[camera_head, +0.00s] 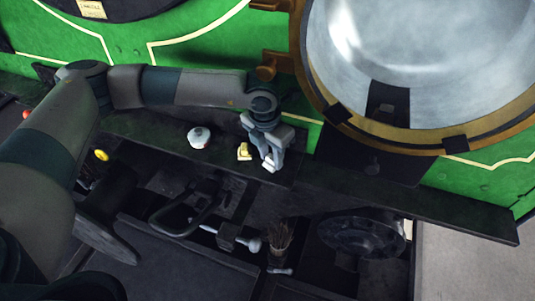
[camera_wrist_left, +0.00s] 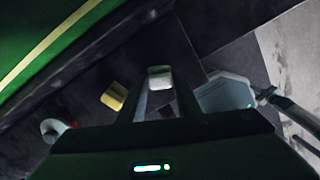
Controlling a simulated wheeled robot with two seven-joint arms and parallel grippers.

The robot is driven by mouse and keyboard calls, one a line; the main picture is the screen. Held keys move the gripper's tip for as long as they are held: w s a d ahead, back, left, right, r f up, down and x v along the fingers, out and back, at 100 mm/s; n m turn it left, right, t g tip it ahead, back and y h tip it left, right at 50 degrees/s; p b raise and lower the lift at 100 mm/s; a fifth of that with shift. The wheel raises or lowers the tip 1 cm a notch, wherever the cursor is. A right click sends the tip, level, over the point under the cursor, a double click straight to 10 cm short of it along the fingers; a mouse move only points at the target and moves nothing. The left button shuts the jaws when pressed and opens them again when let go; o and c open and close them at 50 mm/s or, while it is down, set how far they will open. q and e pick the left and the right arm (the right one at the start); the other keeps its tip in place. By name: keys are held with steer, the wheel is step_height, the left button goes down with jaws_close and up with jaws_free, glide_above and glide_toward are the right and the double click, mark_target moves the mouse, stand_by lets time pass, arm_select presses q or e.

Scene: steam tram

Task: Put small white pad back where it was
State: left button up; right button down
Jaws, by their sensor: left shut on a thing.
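The small white pad (camera_head: 268,167) is between the fingertips of my left gripper (camera_head: 270,158), over the dark ledge beside the green boiler side. In the left wrist view the white pad (camera_wrist_left: 160,77) sits between the two fingers of my left gripper (camera_wrist_left: 159,90), which is shut on it. I cannot tell whether the pad touches the ledge. My right gripper is not in the head view.
A yellow block (camera_head: 244,151) lies on the ledge just left of the pad. A white round thing with a red spot (camera_head: 199,137) stands farther left. The dark ledge (camera_head: 400,200) is clear to the right. A brush (camera_head: 280,236) is below.

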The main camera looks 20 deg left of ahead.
mark_target(271, 158)
arm_select(q)
steer(key=shift+f, duration=0.1)
steer(key=o, duration=0.9)
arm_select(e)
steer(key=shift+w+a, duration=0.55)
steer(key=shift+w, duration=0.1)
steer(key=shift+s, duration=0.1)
arm_select(q)
steer(key=shift+r, duration=0.2)
steer(key=r, duration=0.2)
steer(key=r+b, duration=0.1)
steer(key=shift+s+a, duration=0.1)
steer(key=shift+s, duration=0.15)
steer(key=shift+s+a+r+b, duration=0.1)
steer(key=shift+s+r+b, duration=0.2)
steer(key=shift+r, duration=1.15)
steer(key=shift+s+a+r+b, duration=0.1)
steer(key=shift+r+b, duration=0.3)
steer(key=shift+r, duration=1.05)
steer(key=shift+s+a+r+b, duration=0.1)
steer(key=shift+s+r+b, duration=0.2)
steer(key=shift+r, duration=1.15)
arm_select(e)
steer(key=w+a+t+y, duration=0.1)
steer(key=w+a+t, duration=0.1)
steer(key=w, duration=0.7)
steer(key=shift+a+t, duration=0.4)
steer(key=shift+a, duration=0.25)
